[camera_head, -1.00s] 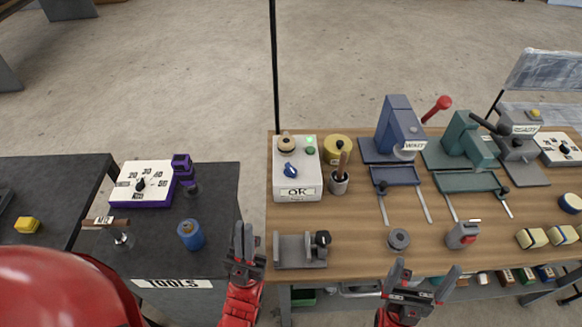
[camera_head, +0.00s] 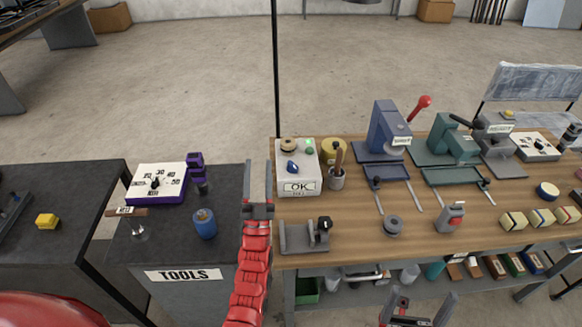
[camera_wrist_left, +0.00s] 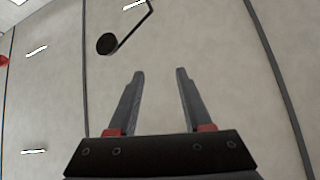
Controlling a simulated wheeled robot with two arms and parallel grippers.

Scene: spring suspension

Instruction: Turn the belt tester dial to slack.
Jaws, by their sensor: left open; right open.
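Two white dial plates with black pointers show in the head view. One dial (camera_head: 158,183), on a purple base with numbers on its face, sits on the dark left bench. The other dial (camera_head: 537,146) sits at the far right of the wooden bench, its markings too small to read. I cannot tell which is the belt tester. My left gripper (camera_head: 258,185) is open and empty, raised between the two benches, just left of the white OK box (camera_head: 298,170). My right gripper (camera_head: 423,304) is open and empty below the wooden bench's front edge.
A thin black post (camera_head: 276,70) stands close behind my left gripper. Blue (camera_head: 390,130) and green (camera_head: 452,145) presses stand on the wooden bench (camera_head: 345,240). A purple clamp-like device (camera_head: 197,172) and blue cylinder (camera_head: 205,224) stand near the left dial.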

